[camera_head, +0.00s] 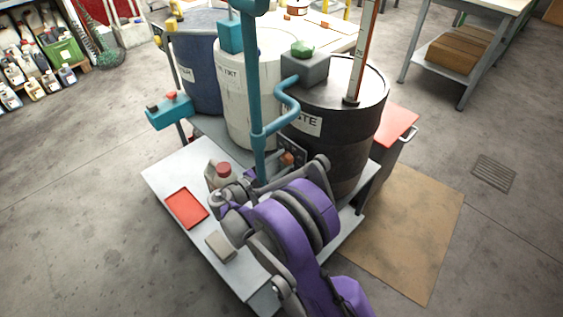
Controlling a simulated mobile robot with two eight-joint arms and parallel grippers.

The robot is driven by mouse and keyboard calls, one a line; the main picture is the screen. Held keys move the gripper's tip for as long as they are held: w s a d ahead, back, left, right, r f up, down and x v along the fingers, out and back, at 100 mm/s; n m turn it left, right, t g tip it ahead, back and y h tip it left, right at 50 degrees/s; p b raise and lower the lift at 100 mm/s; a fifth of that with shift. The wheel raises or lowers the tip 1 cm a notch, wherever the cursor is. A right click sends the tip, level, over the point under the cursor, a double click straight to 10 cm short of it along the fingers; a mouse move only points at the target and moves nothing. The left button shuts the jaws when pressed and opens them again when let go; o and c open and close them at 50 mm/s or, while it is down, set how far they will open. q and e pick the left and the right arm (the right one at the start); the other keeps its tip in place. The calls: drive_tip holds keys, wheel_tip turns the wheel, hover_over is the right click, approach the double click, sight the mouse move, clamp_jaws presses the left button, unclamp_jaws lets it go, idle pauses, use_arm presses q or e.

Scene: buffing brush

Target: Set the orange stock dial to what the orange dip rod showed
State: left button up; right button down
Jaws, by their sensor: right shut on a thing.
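The orange dip rod (365,45) stands nearly upright in the top of the black drum (335,150), with a pale scale along it; its reading is too small to make out. A small orange dial (287,158) shows on a dark panel at the foot of that drum, partly covered by my right arm. My purple and grey right arm reaches in from the bottom over the platform. My right gripper (283,171) is at the dial and appears shut on it; its fingertips are largely hidden by my wrist. The dial's setting cannot be read. My left gripper is out of view.
White (250,90) and blue (195,65) drums stand left of the black one. Teal pipes (257,100) rise close to my arm. A red-capped jug (220,175), red tray (186,208) and grey block (220,245) are on the platform (165,175). Floor is open left.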

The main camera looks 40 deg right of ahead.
drive_tip(key=shift+m, duration=0.3)
drive_tip(key=m, duration=0.3)
drive_tip(key=shift+m, duration=2.2)
drive_tip(key=shift+c, duration=1.5)
unclamp_jaws()
drive_tip(key=shift+a, duration=0.1)
drive_tip(key=a+p, duration=0.1)
drive_tip(key=a, duration=0.9)
drive_tip(key=shift+s+a, duration=0.35)
drive_tip(key=shift+s, duration=0.1)
